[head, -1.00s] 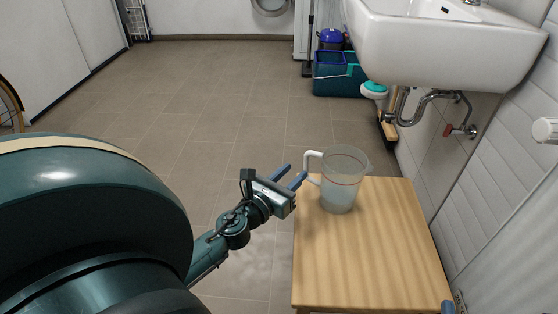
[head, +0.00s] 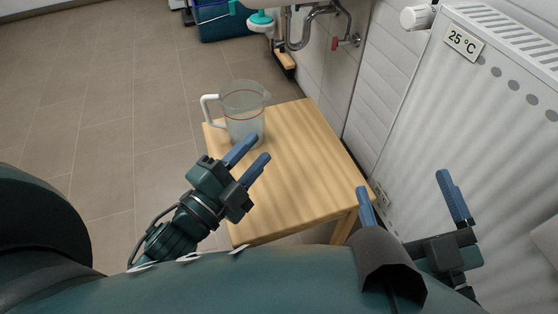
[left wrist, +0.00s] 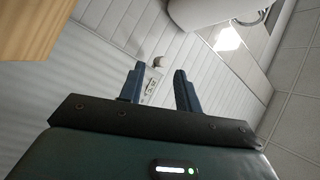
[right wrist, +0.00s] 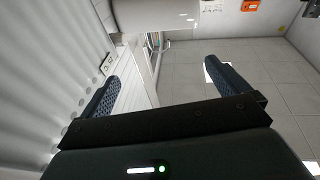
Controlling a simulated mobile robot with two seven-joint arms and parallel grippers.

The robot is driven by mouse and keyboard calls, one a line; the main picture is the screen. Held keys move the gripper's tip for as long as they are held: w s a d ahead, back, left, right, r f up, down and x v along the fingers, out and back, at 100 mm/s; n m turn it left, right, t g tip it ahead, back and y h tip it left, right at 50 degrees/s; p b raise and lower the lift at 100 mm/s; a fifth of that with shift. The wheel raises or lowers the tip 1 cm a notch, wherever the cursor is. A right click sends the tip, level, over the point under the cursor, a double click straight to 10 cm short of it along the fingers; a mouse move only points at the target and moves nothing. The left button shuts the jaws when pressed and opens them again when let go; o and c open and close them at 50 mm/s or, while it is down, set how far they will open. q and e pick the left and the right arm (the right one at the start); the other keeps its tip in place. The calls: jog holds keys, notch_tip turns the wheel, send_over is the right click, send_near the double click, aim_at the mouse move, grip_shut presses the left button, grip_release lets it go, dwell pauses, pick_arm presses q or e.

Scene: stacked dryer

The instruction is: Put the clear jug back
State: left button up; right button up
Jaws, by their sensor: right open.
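The clear jug (head: 244,112) stands upright on the far left corner of the wooden table (head: 300,150). It has a white handle on its left side and a red line round its upper part. My left gripper (head: 258,147) is open and empty, in front of the jug in the head view, its fingers seen over the table. I cannot tell whether a fingertip touches the jug. My right gripper (head: 411,182) is open and empty, to the right of the table, in front of the radiator. The jug is in neither wrist view.
A white radiator (head: 490,130) with a 25 °C display stands at the right. A tiled wall and a sink drain pipe (head: 297,30) are behind the table. A teal bin (head: 215,20) stands at the back. The floor left of the table is clear.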

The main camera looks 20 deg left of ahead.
pick_arm(q)
jog(key=s+d+r+n+h, duration=0.3)
jog(key=s+d+r+n, duration=0.1)
jog(key=n, duration=0.6)
jog(key=d+r, duration=0.1)
jog(key=d, duration=0.1)
jog(key=shift+s+d, duration=0.15)
jog(key=shift+d, duration=0.15)
pick_arm(e)
jog(key=shift+f, duration=0.1)
jog(key=shift+s, duration=0.1)
